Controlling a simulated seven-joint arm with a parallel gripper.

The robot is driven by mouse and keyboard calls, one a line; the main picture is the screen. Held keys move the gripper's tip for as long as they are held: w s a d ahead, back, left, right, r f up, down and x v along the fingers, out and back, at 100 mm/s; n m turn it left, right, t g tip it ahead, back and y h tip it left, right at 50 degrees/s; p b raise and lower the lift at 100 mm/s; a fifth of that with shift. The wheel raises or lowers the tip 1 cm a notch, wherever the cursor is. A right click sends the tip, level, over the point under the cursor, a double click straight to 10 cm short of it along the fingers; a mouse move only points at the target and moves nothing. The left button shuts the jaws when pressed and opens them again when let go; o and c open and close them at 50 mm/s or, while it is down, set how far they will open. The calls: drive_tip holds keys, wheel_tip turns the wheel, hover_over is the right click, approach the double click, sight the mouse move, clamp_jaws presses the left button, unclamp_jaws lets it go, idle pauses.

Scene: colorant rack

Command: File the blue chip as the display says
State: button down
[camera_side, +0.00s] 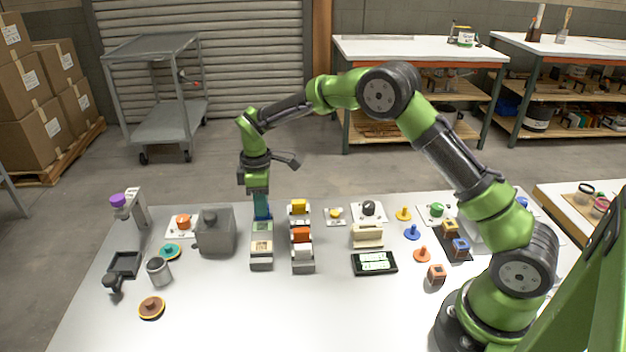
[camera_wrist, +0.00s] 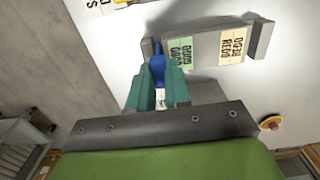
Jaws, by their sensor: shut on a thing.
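My gripper (camera_wrist: 160,85) is shut on a blue chip (camera_wrist: 157,68), which shows between its teal fingertips in the wrist view. In the side view my gripper (camera_side: 262,208) points down at the far end of a grey labelled rack (camera_side: 261,265). The rack's labels, one greenish (camera_wrist: 180,52) and one cream (camera_wrist: 232,46), show in the wrist view beside the chip. The chip is over or in the end part of the rack; I cannot tell whether it touches. A black display (camera_side: 374,263) lies right of centre, its lit text too small to read.
A second rack (camera_side: 302,267) with yellow, orange and white blocks stands close on the right. A grey box (camera_side: 215,232) stands close on the left. A metal cup (camera_side: 158,271) and several coloured knobbed discs are spread around. The front middle of the table is clear.

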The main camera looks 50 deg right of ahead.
drive_tip(key=c, duration=0.7)
unclamp_jaws()
drive_tip(key=shift+o, duration=0.2)
drive_tip(key=shift+r, duration=3.55)
